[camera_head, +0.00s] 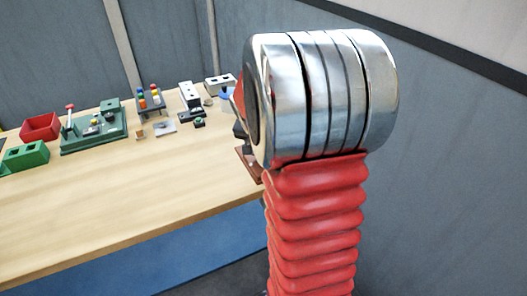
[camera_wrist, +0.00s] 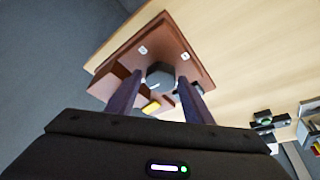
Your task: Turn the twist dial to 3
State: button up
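The twist dial (camera_wrist: 160,74) is a dark grey knob on a brown panel (camera_wrist: 165,32), seen in the wrist view. Small white marks are printed on the panel near the knob, too small to read surely. A light mark shows at the knob's near edge. My gripper (camera_wrist: 160,80) is open, with one finger on each side of the knob. I cannot tell whether the fingers touch it. In the head view only an edge of the brown panel (camera_head: 249,163) shows; my red and silver arm hides the dial and most of the gripper.
The panel sits at the wooden table's (camera_head: 120,200) right end. Along the back stand a red bin (camera_head: 41,127), a green box (camera_head: 25,156), a green device (camera_head: 95,132) and several small fixtures. A grey wall (camera_head: 450,150) is behind. The table's front middle is clear.

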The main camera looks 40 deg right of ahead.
jog(key=shift+o, duration=0.9)
jog(key=shift+r, duration=0.1)
jog(key=v, duration=1.3)
jog(key=shift+a+r, duration=0.2)
jog(key=shift+a, duration=0.05)
jog(key=shift+s, duration=0.15)
